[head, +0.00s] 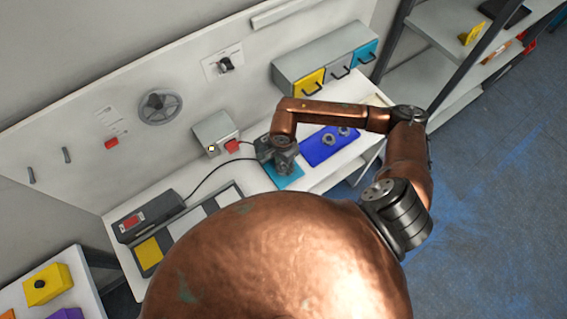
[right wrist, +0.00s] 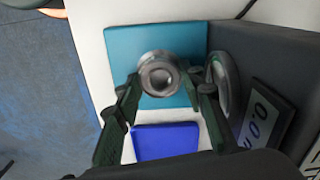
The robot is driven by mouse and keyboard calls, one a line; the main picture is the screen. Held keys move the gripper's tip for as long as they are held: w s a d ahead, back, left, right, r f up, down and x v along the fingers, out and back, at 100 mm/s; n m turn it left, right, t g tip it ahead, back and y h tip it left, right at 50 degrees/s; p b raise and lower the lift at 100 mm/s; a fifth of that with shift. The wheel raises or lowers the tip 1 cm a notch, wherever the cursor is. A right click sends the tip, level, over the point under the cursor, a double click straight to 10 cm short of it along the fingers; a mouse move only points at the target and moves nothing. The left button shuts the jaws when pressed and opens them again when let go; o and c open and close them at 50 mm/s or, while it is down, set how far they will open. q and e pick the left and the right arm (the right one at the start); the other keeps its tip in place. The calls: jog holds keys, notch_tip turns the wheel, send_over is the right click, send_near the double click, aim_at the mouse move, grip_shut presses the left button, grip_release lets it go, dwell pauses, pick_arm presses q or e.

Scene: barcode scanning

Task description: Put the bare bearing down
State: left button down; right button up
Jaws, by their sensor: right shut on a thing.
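The bare bearing (right wrist: 159,74), a grey metal ring, sits between the fingertips of my right gripper (right wrist: 160,92) in the right wrist view. The gripper is shut on it. A teal mat (right wrist: 120,50) lies beneath; I cannot tell whether the bearing touches it. In the head view my right gripper (head: 282,163) is over the teal mat (head: 290,181), hiding the bearing. A blue mat (head: 310,155) beside it carries two grey ring-shaped parts (head: 327,139). The blue mat also shows in the right wrist view (right wrist: 165,142). My left gripper is not in view.
A dark device with a display reading 0.00 (right wrist: 262,116) and a grey round part (right wrist: 222,82) stand close beside the gripper. A box with a red part (head: 213,132) and a drawer unit (head: 322,65) stand behind. A black cable crosses the bench.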

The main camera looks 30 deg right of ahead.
aim_at(283, 166)
jog(key=shift+f, duration=0.1)
jog(key=shift+f+b, duration=0.1)
jog(key=shift+b, duration=0.25)
jog(key=o, duration=1.4)
jog(key=shift+r+p, duration=0.3)
jog(key=shift+r, duration=0.1)
jog(key=shift+r+b, duration=1.35)
jog(key=shift+r, duration=4.5)
